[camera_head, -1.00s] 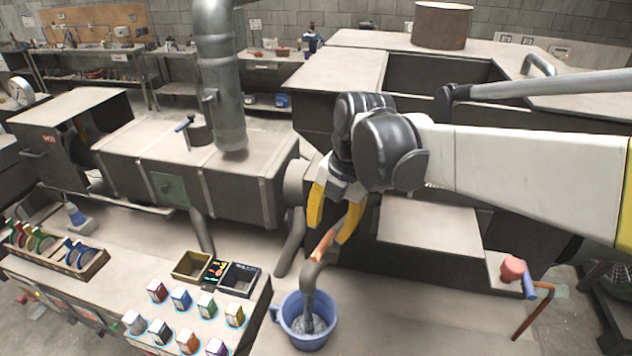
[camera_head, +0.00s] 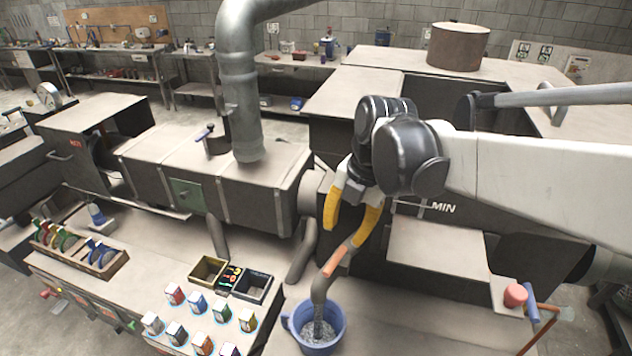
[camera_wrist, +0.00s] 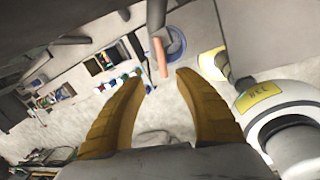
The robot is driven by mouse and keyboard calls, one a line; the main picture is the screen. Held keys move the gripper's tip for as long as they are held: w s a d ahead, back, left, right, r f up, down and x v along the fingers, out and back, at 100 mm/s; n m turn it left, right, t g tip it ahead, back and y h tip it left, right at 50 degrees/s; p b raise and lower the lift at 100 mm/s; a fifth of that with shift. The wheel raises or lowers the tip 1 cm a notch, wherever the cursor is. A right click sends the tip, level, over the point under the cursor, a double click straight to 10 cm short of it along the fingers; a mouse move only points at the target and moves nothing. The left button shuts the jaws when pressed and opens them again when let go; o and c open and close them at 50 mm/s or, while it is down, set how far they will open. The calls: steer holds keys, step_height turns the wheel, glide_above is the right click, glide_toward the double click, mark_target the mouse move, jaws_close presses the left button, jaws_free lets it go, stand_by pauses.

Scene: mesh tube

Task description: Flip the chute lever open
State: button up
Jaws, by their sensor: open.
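My gripper (camera_head: 344,237) has two yellow fingers spread apart and empty. It hangs just above the bar's upper end, pointing down; the exact gap is hard to judge. In the wrist view the orange bar (camera_wrist: 161,57) lies just ahead of the open fingertips (camera_wrist: 158,75), roughly midway between them. The bar's far end is partly hidden by the right finger in the head view.
The blue bucket (camera_head: 304,340) stands on the bench below the pipe. Several coloured boxes (camera_head: 197,302) and small bins (camera_head: 252,287) stand to its left. A red knob (camera_head: 515,295) and a flat ledge (camera_head: 436,246) are to the right. The dark furnace-like body is close behind my gripper.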

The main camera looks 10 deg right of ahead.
mark_target(333, 263)
steer(key=f+p, duration=0.1)
steer(key=f, duration=0.2)
steer(key=a+f+p, duration=0.1)
steer(key=f+p, duration=0.1)
steer(key=f, duration=0.2)
steer(key=a+f+p, duration=0.1)
steer(key=f+p, duration=0.1)
steer(key=f, duration=0.2)
steer(key=shift+w, duration=0.25)
steer(key=shift+d, duration=0.1)
jaws_close()
